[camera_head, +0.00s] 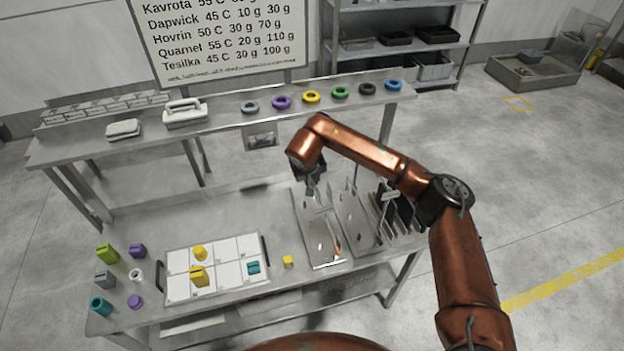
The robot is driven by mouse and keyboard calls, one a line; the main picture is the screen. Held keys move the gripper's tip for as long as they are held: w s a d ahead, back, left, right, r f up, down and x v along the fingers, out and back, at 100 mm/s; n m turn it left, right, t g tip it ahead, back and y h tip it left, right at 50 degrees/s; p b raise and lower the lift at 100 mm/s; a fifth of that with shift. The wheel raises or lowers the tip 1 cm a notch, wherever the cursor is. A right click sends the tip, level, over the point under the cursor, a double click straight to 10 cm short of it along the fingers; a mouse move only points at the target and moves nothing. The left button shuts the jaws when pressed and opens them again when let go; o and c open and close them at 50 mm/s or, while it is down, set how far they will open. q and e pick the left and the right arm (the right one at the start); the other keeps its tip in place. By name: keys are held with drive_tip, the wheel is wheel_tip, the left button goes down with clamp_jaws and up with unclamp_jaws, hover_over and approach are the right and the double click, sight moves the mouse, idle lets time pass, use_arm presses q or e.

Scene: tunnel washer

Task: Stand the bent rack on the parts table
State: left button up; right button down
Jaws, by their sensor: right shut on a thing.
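My right gripper (311,187) reaches down from the copper arm over the parts table (240,205). It is shut on the upper edge of a thin grey metal rack (318,238), the leftmost of a group of upright panels, which looks like the bent rack. The rack leans and its lower edge is at or near the table top; I cannot tell whether it touches. The arm hides part of the area behind it. My left gripper is out of view.
Another metal panel (352,222) and several dark racks (398,208) stand close to the right. A white compartment tray (230,248) with yellow and teal parts lies left, beside a small yellow block (288,261). A raised shelf (222,113) carries coloured rings behind. The table's middle left is clear.

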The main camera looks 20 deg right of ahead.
drive_tip(key=shift+w+f, duration=0.1)
drive_tip(key=shift+f, duration=0.25)
idle(0.7)
drive_tip(key=c, duration=2.1)
unclamp_jaws()
drive_tip(key=shift+o, duration=0.3)
drive_tip(key=shift+s+f, duration=0.2)
drive_tip(key=shift+f, duration=0.1)
drive_tip(key=shift+a+r, duration=0.1)
drive_tip(key=shift+r, duration=0.4)
drive_tip(key=v, duration=1.1)
